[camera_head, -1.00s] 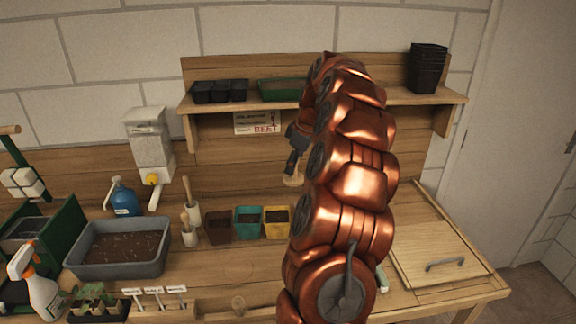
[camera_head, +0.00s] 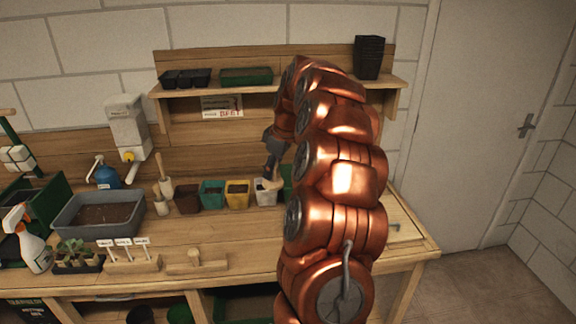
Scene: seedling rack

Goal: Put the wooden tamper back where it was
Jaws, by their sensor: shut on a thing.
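My gripper (camera_head: 272,168) is shut on the wooden tamper (camera_head: 272,183), a pale wooden piece whose rounded lower end shows just below the dark fingers. In the picture it overlaps a whitish pot (camera_head: 263,194) at the right end of the pot row; I cannot tell whether they touch. The upper part of the tamper is hidden by the fingers. A flat wooden block with a knob-like peg (camera_head: 197,259) lies at the bench's front edge.
Brown (camera_head: 188,201), teal (camera_head: 212,195) and yellow (camera_head: 237,196) pots stand left of the whitish pot. A soil tub (camera_head: 98,235), a label holder (camera_head: 131,263) and seedlings (camera_head: 72,251) are further left. A shelf (camera_head: 225,89) hangs above. My arm hides the bench's right part.

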